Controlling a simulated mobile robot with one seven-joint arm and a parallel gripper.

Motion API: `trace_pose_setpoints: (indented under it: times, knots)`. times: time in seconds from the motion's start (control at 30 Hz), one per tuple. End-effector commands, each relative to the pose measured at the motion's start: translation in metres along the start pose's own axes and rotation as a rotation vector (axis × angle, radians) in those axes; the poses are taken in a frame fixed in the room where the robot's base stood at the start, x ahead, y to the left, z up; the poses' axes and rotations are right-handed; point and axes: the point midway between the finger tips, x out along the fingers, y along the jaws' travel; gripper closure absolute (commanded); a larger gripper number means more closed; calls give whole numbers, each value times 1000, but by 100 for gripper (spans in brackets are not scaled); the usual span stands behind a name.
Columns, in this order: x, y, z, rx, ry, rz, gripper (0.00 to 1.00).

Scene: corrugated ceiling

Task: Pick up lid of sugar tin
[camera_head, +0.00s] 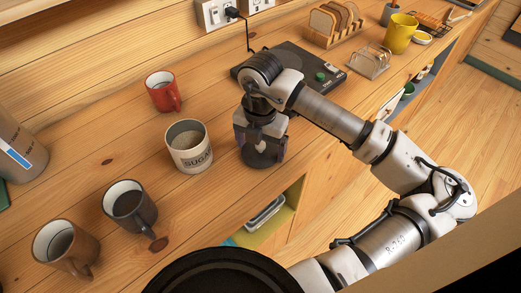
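The sugar tin (191,157) is a pale cylinder with "SUGAR" on its side, standing upright on the wooden counter. Its top is open and greyish contents show inside. My gripper (262,146) points down just to the right of the tin, apart from it. A dark round piece, seemingly the lid (258,160), shows low between and below the fingers, close to the counter. The fingers and my wrist partly hide it. I cannot tell whether the fingers grip it or whether it touches the counter.
A red mug (161,93) stands behind the tin, and a dark mug (129,204) and a brown mug (65,248) stand at front left. A black pan (222,278) is at the bottom. A dark hob (318,70) and toast rack (333,24) lie behind my arm.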

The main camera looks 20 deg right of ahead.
Motion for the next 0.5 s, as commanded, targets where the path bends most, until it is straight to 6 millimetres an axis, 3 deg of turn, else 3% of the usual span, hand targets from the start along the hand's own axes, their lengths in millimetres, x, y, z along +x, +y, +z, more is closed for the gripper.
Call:
trace_pose_setpoints:
  times: [0.1, 0.37, 0.5]
  knots:
    - [0, 0, 0, 0, 0, 0, 35]
    - [-3, 0, 0, 0, -1, 0, 36]
    - [-19, 0, 1, 0, -5, 0, 36]
